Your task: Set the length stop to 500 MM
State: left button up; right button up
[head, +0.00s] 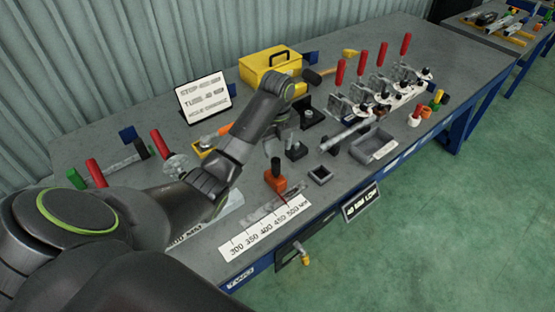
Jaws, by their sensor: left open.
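The length stop (275,183) is an orange block with a dark upright part on top. It stands behind the upper right part of a white scale (266,228) marked 300 to 500 MM. A thin red pointer reaches from the block toward the 450–500 end; its exact reading is too small to tell. My left gripper (274,150) is open and hangs from the wrist just above the stop. Its fingers are small and dark, and I cannot tell whether they touch the stop. My right gripper is not in view.
Red-handled toggle clamps (375,85) stand at the right rear. A grey tray (374,146) and small dark box (320,175) lie right of the stop. A yellow toolbox (270,65) and sign (203,97) stand behind. Red and green-handled tools (97,172) lie left.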

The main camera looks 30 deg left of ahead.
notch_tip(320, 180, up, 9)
jog(key=p, duration=0.8)
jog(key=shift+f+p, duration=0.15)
jog(key=shift+p, duration=0.2)
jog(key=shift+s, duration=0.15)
